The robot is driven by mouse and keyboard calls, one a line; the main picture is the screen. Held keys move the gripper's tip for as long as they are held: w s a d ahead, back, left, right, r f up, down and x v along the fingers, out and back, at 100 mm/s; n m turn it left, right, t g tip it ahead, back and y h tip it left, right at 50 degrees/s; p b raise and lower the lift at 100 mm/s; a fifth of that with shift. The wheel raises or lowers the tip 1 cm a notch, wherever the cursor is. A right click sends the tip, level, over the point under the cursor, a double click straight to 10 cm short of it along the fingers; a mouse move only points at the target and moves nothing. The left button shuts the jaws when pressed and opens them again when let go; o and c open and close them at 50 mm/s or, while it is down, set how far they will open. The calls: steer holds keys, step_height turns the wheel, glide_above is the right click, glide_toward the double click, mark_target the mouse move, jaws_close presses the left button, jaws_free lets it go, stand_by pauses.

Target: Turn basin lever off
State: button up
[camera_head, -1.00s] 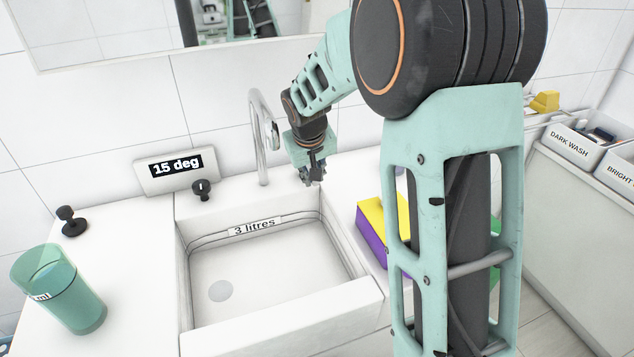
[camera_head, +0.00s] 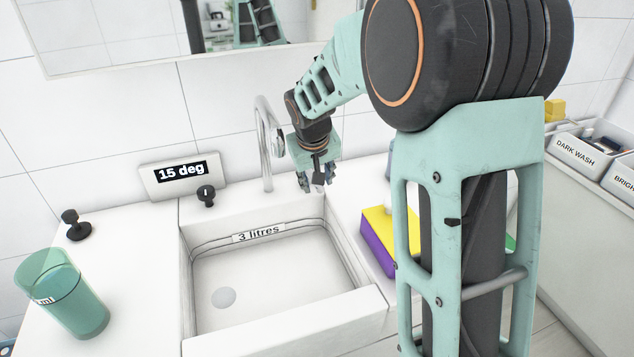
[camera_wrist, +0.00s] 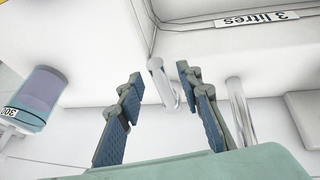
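The basin (camera_head: 270,275) is white, with a "3 litres" label inside its back wall. A chrome tap spout (camera_head: 265,150) rises behind it and also shows in the wrist view (camera_wrist: 241,115). My gripper (camera_head: 316,183) points down at the basin's back right corner, right of the spout. In the wrist view a short, pale metal lever (camera_wrist: 163,85) shows between the two open blue-padded fingers (camera_wrist: 159,76). A gap shows on each side of it; I cannot tell its depth relative to the fingertips. In the head view my gripper hides most of the lever.
A black knob (camera_head: 206,195) stands before the "15 deg" display (camera_head: 181,173). Another black knob (camera_head: 76,225) and a green beaker (camera_head: 62,295) are at left. A yellow and purple block (camera_head: 390,240) lies right of the basin. A labelled bottle (camera_wrist: 36,98) shows in the wrist view.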

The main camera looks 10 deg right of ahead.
steer(key=v, duration=1)
steer(key=shift+s+r, duration=0.15)
steer(key=shift+r, duration=0.1)
